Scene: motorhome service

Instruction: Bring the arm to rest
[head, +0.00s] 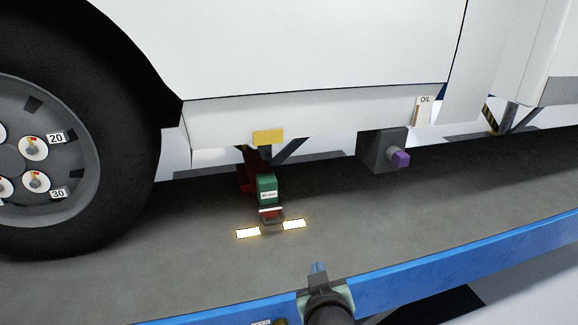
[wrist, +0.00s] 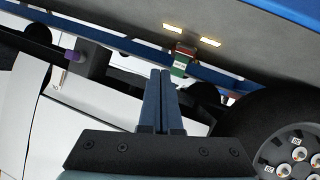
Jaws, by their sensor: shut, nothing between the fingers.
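My gripper (head: 318,268) shows at the bottom middle of the head view, in front of the blue rail. In the wrist view my gripper (wrist: 160,72) points up the picture with its two blue fingers together. It is shut and empty. No thing touches the fingers in either view. Most of my arm is out of view below the head picture.
The motorhome's white side panel (head: 300,50) and wheel (head: 40,155) stand beyond the blue rail (head: 450,266). Beneath the panel are a green labelled block (head: 267,184) and a grey box (head: 380,152) with a purple cap (head: 401,158). Two bright strips lie on the grey floor.

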